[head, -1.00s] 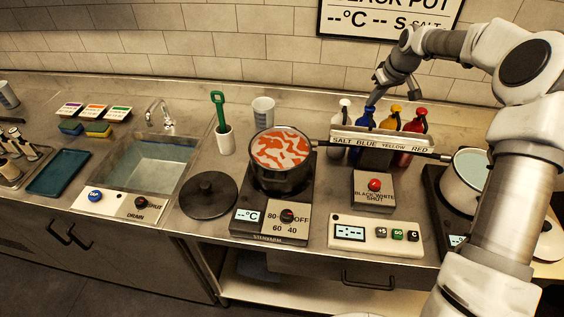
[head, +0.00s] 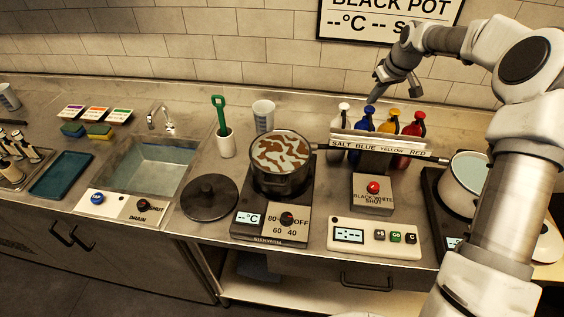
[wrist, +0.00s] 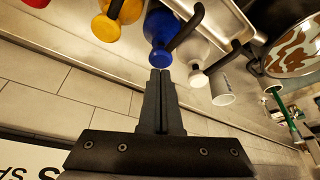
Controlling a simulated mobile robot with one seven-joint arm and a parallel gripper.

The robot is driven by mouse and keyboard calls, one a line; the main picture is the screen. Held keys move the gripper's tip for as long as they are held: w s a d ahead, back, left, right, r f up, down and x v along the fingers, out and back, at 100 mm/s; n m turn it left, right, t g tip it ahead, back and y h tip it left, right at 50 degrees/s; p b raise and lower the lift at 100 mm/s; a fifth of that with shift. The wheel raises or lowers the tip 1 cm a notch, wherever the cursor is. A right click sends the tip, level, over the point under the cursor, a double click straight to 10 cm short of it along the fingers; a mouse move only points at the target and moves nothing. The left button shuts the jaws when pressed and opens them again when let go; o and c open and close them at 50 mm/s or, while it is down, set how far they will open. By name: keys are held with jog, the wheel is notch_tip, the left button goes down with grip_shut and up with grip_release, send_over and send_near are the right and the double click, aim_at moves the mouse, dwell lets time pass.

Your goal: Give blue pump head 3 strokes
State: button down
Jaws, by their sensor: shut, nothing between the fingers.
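The blue pump bottle (head: 366,121) stands in the row behind the label strip, between the white and yellow bottles. Its lower part is hidden by the strip. My gripper (head: 372,101) is shut and empty, pointing down at the top of the blue pump head. In the wrist view, the shut fingertips (wrist: 160,73) reach the blue pump head (wrist: 161,57); whether they touch or hover just over it I cannot tell. Its dark spout (wrist: 187,28) points toward the pot.
A white pump bottle (head: 343,117), a yellow one (head: 389,124) and a red one (head: 410,133) stand close beside the blue bottle. The label strip (head: 385,149) stands in front of them. A white cup (head: 263,112) stands behind the pot. A pale pot (head: 462,180) stands at right.

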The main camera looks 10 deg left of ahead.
jog(key=shift+f, duration=0.15)
dwell(0.5)
jog(key=shift+f+b, duration=0.95)
jog(key=shift+f, duration=0.35)
jog(key=shift+r+p, duration=0.9)
jog(key=shift+r, duration=0.55)
jog(key=shift+f+b, duration=0.9)
jog(key=shift+f, duration=0.55)
jog(key=shift+r, duration=0.1)
jog(key=shift+r+p, duration=0.9)
jog(key=shift+r, duration=0.45)
